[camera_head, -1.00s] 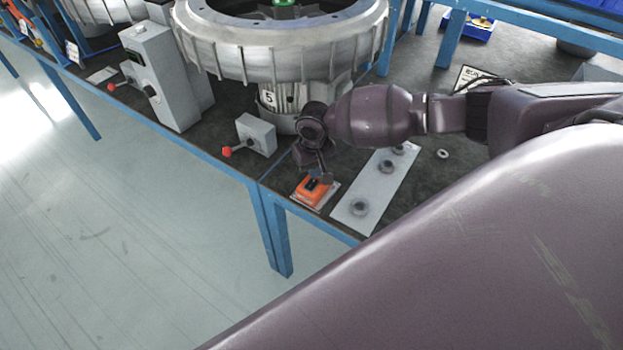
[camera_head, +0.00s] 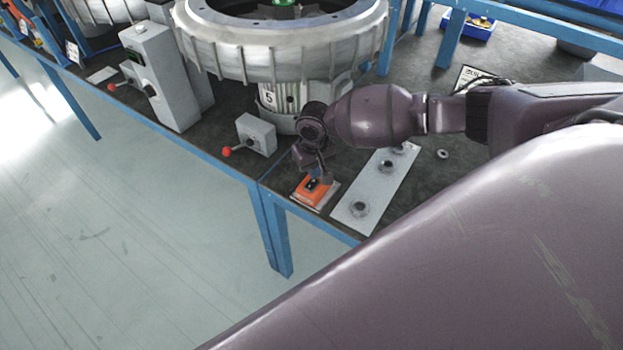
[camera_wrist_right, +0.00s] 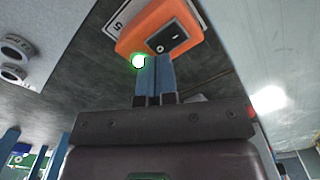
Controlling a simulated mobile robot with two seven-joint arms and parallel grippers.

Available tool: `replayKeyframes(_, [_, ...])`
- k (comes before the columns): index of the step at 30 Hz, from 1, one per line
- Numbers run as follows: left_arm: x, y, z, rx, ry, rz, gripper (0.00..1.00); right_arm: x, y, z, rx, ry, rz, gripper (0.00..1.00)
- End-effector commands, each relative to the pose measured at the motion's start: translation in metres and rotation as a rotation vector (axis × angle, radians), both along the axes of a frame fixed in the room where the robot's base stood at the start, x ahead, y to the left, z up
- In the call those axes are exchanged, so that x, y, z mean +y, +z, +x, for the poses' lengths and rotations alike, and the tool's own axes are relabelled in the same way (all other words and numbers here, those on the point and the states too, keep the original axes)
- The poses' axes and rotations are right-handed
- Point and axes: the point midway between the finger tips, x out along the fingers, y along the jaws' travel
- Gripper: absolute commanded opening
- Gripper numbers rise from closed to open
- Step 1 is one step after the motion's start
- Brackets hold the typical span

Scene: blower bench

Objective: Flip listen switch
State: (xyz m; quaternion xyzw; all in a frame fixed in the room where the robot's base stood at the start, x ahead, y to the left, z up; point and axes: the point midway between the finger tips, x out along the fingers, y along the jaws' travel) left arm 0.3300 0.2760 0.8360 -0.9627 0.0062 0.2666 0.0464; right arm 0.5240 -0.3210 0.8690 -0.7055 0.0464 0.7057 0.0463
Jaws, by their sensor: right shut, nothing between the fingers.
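The listen switch is a black rocker (camera_wrist_right: 166,38) on an orange box (camera_head: 311,194), which sits on a pale plate at the bench's front edge. In the wrist view the orange box (camera_wrist_right: 135,42) has a label with a 5 beside it and a lit green lamp (camera_wrist_right: 138,61) at its near corner. My right gripper (camera_head: 321,180) is just above the box, pointing down. In the wrist view its fingers (camera_wrist_right: 155,60) are together and empty, with the tips close to the lamp and rocker. I cannot tell whether they touch the box. My left gripper is out of view.
A grey box with a red-knobbed lever (camera_head: 257,136) stands left of the orange box. A pale panel with several round knobs (camera_head: 372,190) lies to its right. The big metal blower housing (camera_head: 285,50) stands behind. A washer (camera_head: 442,153) lies on the bench.

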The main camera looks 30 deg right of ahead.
Motion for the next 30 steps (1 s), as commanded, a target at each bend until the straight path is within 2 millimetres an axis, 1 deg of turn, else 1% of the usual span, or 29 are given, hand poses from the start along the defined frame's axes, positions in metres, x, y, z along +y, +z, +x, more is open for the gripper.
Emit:
replayKeyframes(18, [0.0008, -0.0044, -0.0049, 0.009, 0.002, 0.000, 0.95, 0.0001, -0.0052, 0.0001, 0.000, 0.000, 0.000, 0.00])
replayKeyframes(30, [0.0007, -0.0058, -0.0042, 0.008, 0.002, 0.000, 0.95, 0.0001, -0.0098, 0.0001, 0.000, 0.000, 0.000, 0.00])
